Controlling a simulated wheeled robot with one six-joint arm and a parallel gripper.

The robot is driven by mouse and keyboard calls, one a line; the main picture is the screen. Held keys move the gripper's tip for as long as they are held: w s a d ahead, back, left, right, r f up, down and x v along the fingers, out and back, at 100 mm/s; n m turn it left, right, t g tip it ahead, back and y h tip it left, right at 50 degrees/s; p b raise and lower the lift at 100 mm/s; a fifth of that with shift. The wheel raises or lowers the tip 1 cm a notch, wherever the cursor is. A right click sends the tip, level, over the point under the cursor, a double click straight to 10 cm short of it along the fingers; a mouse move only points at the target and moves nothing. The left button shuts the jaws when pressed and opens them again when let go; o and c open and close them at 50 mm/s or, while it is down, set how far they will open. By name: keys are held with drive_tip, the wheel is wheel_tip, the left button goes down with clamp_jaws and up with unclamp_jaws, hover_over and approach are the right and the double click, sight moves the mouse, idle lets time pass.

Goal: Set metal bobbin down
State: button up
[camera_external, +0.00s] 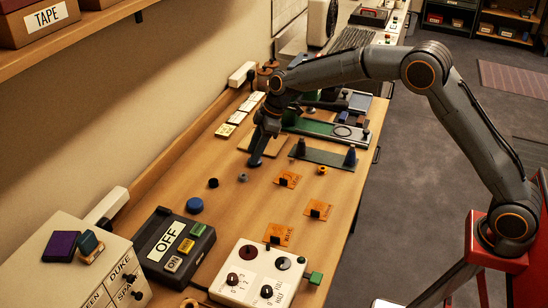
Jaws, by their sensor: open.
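A small grey spool-like piece (243,177), which looks like the metal bobbin, stands on the wooden table (225,215). My gripper (254,160) points down just behind it, over or near a tan board (272,148). My gripper is open, and a gap shows between it and the grey piece. The fingers are dark and small here, so anything directly between or behind them is hidden.
A black knob-like piece (213,183) and a blue disc (194,205) are nearby. Control boxes (262,272) fill the front. Bare wood lies between.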

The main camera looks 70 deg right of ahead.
drive_tip(key=s+a+f+m+g, duration=0.1)
drive_tip(key=s+a, duration=0.3)
drive_tip(key=s, duration=1)
drive_tip(key=s+a+f+m+g+h, duration=0.1)
drive_tip(key=s+a+f+m, duration=0.2)
drive_tip(key=s, duration=1.2)
drive_tip(key=s+a+f+m+g+h, duration=0.1)
drive_tip(key=s+a, duration=0.3)
drive_tip(key=s, duration=1)
drive_tip(key=shift+s+a+f+m+b, duration=0.25)
drive_tip(key=shift+a+f+m+b, duration=0.1)
drive_tip(key=shift+f+m, duration=0.4)
